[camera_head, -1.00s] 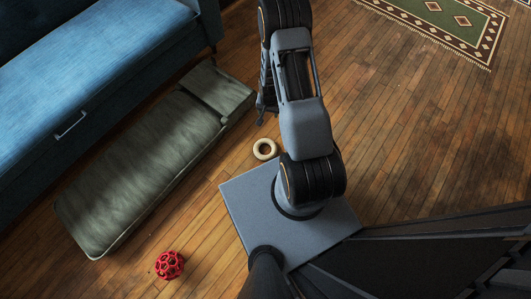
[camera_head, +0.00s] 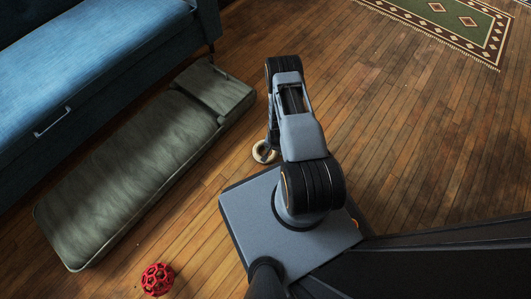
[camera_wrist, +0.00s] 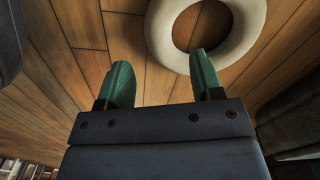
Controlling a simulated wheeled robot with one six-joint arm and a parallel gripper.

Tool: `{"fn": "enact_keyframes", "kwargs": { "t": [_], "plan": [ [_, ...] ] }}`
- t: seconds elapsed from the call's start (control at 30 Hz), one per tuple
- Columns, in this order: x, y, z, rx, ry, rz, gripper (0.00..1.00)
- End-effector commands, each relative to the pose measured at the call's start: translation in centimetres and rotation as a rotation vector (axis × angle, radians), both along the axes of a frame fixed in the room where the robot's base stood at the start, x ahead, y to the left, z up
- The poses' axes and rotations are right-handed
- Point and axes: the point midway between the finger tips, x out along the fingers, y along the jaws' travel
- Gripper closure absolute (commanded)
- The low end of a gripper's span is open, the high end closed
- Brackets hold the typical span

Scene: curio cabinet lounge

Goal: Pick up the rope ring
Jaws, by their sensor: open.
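The rope ring (camera_head: 263,152) is a cream-coloured ring lying flat on the wooden floor, beside my arm in the head view. It also shows large at the top of the wrist view (camera_wrist: 168,37), cut off by the upper edge. My gripper (camera_wrist: 158,80) is open, with two green fingers apart and nothing between them but floor. The right fingertip overlaps the ring's near rim in the wrist view; the left fingertip is over bare floor. I cannot tell whether the fingers touch the ring. In the head view the arm hides part of the ring's surroundings.
A green padded cushion (camera_head: 140,165) lies on the floor to the left, in front of a blue sofa (camera_head: 95,60). A red openwork ball (camera_head: 157,279) rests on the floor at the bottom. A patterned green rug (camera_head: 455,22) lies at top right. The floor right of my arm is clear.

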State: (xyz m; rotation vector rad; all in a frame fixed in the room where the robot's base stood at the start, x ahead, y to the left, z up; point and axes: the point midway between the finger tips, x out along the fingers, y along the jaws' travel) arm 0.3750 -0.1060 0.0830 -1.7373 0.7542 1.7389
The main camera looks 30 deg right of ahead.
Motion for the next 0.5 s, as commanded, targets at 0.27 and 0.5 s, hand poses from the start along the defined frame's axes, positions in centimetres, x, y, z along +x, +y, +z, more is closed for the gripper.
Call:
{"fn": "enact_keyframes", "kwargs": {
  "t": [0.27,0.5],
  "plan": [
    [0.0,0.0,-1.4,-0.001,-0.001,0.0,0.4],
    [0.0,-0.1,-4.7,0.0,0.0,0.0,0.4]
  ]
}}
